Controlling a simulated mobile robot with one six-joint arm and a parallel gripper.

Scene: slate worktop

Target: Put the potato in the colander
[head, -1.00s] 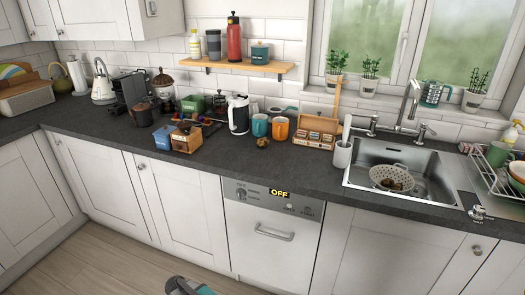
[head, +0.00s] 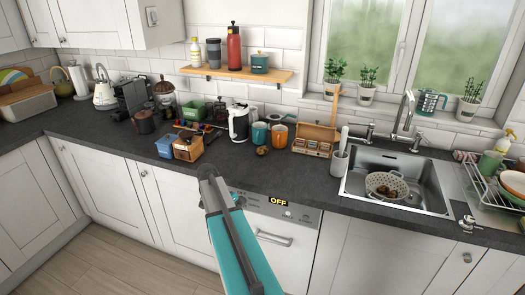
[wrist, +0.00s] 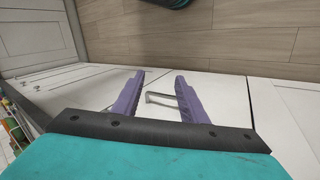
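A small brown potato (head: 262,150) lies on the dark worktop, in front of the orange mug and left of the wooden box. The pale, perforated colander (head: 372,181) sits in the sink, with several brown round items inside. My gripper (wrist: 160,76) shows in the wrist view with its two purple fingers apart and nothing between them. It faces the white cabinet fronts and a metal handle, away from the potato. In the head view my teal arm rises at the worktop's front edge; the fingers cannot be made out there.
A wooden box (head: 314,139) and a grey utensil pot (head: 340,161) stand between potato and sink (head: 415,205). Blue and orange mugs (head: 278,136) are behind the potato. A dish rack (head: 490,185) is at the right. The worktop's front strip is clear.

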